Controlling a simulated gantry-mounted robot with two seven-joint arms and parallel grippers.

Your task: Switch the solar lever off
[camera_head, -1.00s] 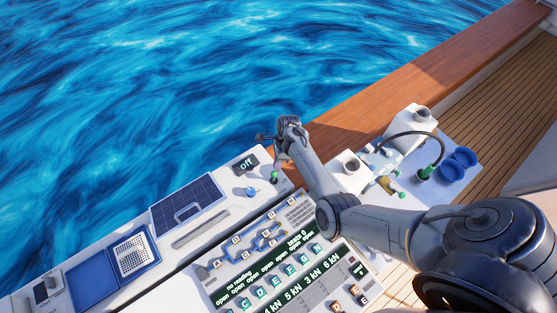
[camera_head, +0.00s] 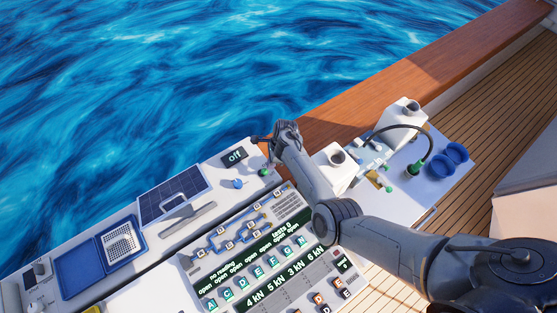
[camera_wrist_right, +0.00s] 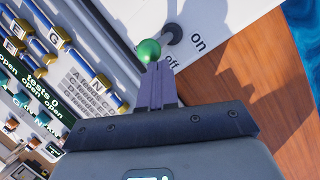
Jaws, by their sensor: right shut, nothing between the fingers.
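The lever has a green ball knob (camera_head: 264,171) and stands at the far right end of the white console, by a dark display (camera_head: 235,156) reading "off". In the right wrist view the green knob (camera_wrist_right: 149,51) leans away from its dark round base (camera_wrist_right: 172,33), beside the printed words "on" and "off". My right gripper (camera_wrist_right: 156,68) is shut and empty, its fingertips right at the knob; I cannot tell if they touch it. In the head view my right gripper (camera_head: 267,153) is small and partly hidden. My left gripper is out of view.
A blue knob (camera_head: 238,184) and a solar panel (camera_head: 173,194) lie left along the console. A panel of labelled switches (camera_head: 262,255) is in front. A wooden rail (camera_head: 400,85) runs behind.

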